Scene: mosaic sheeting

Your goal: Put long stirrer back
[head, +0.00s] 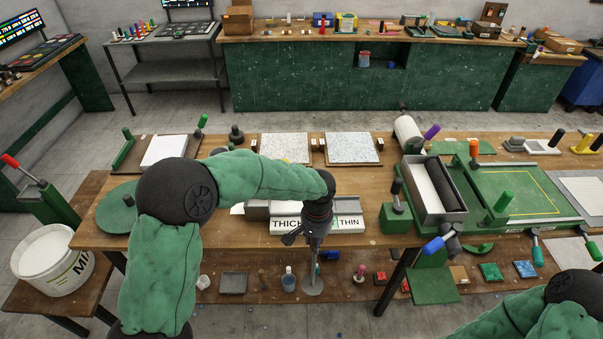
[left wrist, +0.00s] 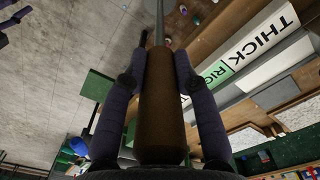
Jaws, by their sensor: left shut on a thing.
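My left gripper (head: 308,237) is in front of the workbench's front edge, pointing down. It is shut on the long stirrer (head: 316,264), which hangs nearly upright with its round grey foot low, over the lower shelf area. I cannot tell whether the foot touches anything. In the left wrist view, the two dark fingers of the left gripper (left wrist: 160,75) lie on both sides of the stirrer's brown handle (left wrist: 162,110), and its thin metal shaft runs away at the top. My right gripper is out of the head view; only part of my right arm shows at bottom right.
A white bucket marked MIX (head: 38,262) stands on a low wooden stand at left. A THICK/THIN sign block (head: 285,225) is on the workbench (head: 375,190) behind the gripper. Cups and small tools sit on the lower shelf (head: 330,285). A grey trough (head: 433,215) is at right.

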